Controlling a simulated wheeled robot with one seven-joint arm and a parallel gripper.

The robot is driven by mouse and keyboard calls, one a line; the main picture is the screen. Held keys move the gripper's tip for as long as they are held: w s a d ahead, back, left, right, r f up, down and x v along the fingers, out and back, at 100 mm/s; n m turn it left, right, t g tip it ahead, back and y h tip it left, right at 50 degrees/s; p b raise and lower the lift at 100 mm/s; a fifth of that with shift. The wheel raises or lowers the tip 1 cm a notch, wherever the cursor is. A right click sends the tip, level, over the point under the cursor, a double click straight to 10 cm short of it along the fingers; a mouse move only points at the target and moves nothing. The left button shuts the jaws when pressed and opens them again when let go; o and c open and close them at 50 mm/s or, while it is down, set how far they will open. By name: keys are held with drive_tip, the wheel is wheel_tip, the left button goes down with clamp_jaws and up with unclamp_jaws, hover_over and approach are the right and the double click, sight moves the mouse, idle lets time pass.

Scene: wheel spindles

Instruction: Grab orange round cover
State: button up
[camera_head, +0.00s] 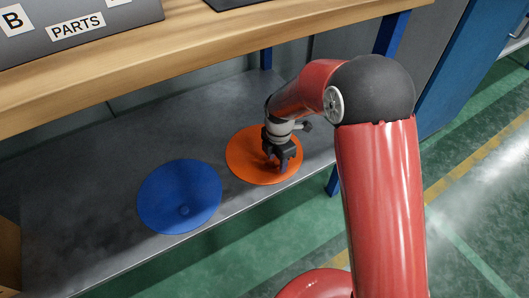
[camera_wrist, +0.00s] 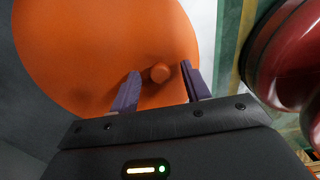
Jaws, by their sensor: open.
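The orange round cover (camera_head: 248,156) lies flat on the grey lower shelf, to the right of a blue round cover. My gripper (camera_head: 277,168) is over the orange cover. In the wrist view my gripper (camera_wrist: 162,85) is open, with one dark finger on each side of the knob and a gap to both. I cannot tell how far the fingertips are above the cover's surface.
The blue round cover (camera_head: 180,194) with its own knob lies to the left on the grey shelf (camera_head: 110,170). A wooden worktop (camera_head: 200,58) runs above the shelf, with a grey bin marked PARTS (camera_head: 75,28) on it. A blue table leg (camera_head: 333,182) stands at the right.

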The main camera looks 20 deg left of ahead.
drive_tip(key=shift+c, duration=0.4)
clamp_jaws()
drive_tip(key=shift+r, duration=0.15)
